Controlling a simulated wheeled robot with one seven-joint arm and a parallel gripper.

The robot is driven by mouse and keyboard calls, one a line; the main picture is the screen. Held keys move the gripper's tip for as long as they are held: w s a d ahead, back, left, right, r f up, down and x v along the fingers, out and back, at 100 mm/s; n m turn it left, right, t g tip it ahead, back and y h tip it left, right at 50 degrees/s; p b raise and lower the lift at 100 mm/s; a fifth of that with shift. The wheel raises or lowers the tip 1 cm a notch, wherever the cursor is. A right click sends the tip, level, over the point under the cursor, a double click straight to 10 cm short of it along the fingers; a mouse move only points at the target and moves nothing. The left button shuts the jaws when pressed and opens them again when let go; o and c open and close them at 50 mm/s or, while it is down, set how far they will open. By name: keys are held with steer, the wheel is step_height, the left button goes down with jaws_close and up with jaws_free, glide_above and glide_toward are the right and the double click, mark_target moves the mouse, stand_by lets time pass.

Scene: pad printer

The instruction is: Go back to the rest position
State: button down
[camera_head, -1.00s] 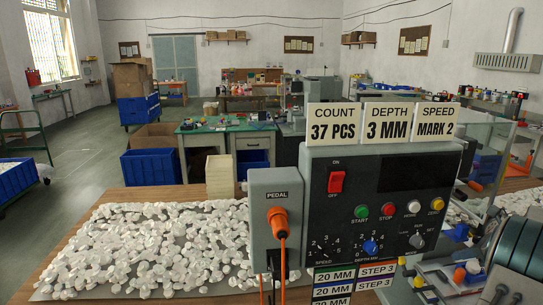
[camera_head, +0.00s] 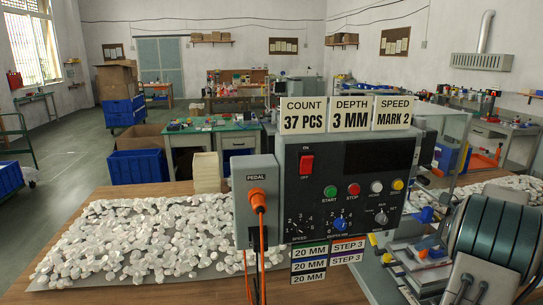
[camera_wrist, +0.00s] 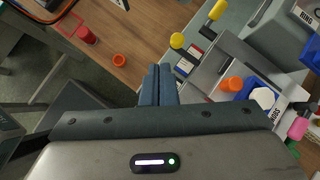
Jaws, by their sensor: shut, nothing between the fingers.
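My gripper (camera_wrist: 158,70) shows in the wrist view with its two blue-grey fingers together and nothing between them. The fingers point over the edge between the wooden tabletop (camera_wrist: 150,30) and a grey machine part with yellow knobs (camera_wrist: 177,41). No object is seen touching the fingertips. My gripper does not show in the head view. The grey control box (camera_head: 330,170) of the pad printer stands upright there, with a red switch, buttons and dials. An orange plug (camera_head: 257,200) and cable are on its left side.
White pieces (camera_head: 150,235) cover a grey sheet on the bench. An orange cap (camera_wrist: 120,60) and a red bottle (camera_wrist: 86,34) stand near the gripper. A blue tray (camera_wrist: 247,88) with a white disc and a pink bottle (camera_wrist: 298,128) lie to the right. Open floor shows at left.

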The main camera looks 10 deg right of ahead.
steer(key=s+a+r+n+g+h, duration=0.1)
steer(key=s+a+r+n+g, duration=0.15)
steer(key=a+n, duration=0.65)
steer(key=s+a+r+n+g, duration=0.1)
steer(key=a+r+n, duration=0.2)
steer(key=a, duration=1.2)
steer(key=s+a+f+n+h, duration=0.3)
steer(key=s+a+n, duration=1.2)
steer(key=s+n, duration=0.1)
steer(key=shift+s+a+f+h, duration=0.15)
steer(key=shift+s+a+h, duration=0.05)
steer(key=shift+s+h, duration=0.25)
steer(key=shift+d, duration=0.1)
